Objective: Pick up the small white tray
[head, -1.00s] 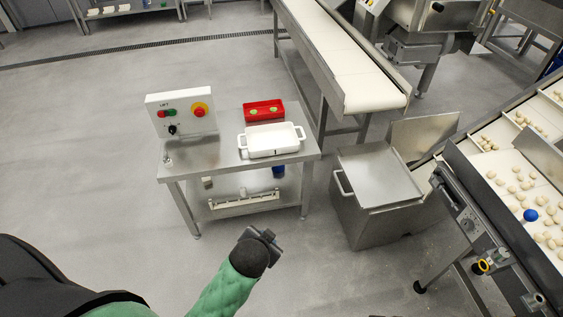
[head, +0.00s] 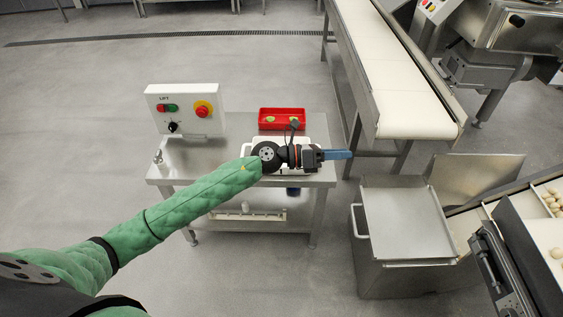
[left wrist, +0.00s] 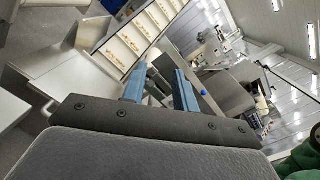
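The small white tray (head: 268,139) sits on the steel table in the head view, beside the red tray. My left forearm and gripper cross in front of it and hide most of it. My left gripper (head: 338,154) shows side-on in the head view, its blue fingers pointing right, past the tray's right end. In the left wrist view its two blue fingers (left wrist: 160,88) stand apart with nothing held between them. Whether the gripper touches the tray cannot be told. The white tray is not seen in the left wrist view. My right gripper is not in view.
A red tray (head: 282,119) with small pale-green pieces lies behind the white tray. A control box (head: 186,110) stands at the table's left. A conveyor (head: 398,85) runs close on the right, with a steel bin (head: 405,225) below it. Floor on the left is open.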

